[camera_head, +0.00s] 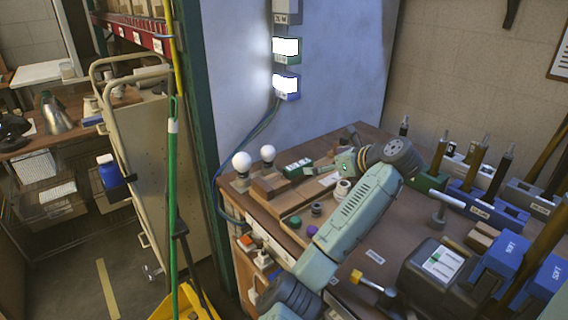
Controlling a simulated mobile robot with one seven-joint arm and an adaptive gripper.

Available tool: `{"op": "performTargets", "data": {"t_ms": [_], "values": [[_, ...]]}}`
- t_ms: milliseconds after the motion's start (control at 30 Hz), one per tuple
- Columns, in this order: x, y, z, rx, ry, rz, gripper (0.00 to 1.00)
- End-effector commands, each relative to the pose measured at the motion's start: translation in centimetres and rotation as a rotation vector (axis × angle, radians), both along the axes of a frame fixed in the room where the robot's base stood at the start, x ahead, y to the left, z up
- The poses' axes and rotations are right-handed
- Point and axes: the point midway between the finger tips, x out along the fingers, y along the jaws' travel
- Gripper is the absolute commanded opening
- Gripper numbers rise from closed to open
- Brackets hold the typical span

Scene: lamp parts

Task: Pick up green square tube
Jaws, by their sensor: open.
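A small green block-like part (298,167) with pale marks lies near the back left of the workbench (330,258). It may be the green square tube, but it is too small to tell. Another green block (430,182) stands behind my wrist, partly hidden by my arm. My gripper (338,160) is open over the back of the bench. It is just right of the small green part and apart from it. My fingers are small in this view, and I see nothing held between them.
Two white bulbs (241,162) (268,153) stand at the back left corner. Brown blocks (270,187) lie in front of the small green part. Blue bins (500,262), a black box (432,270) and upright rods crowd the right side. The front middle of the bench has some bare room.

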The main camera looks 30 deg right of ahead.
Motion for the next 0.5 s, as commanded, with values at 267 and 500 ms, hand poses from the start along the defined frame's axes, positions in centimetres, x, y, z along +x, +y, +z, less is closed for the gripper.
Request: {"op": "performTargets", "data": {"t_ms": [267, 500], "values": [[3.8, 0.5, -2.0, 0.001, 0.002, 0.003, 1.00], [5.5, 0.8, -2.9, 0.000, 0.003, 0.003, 1.00]]}}
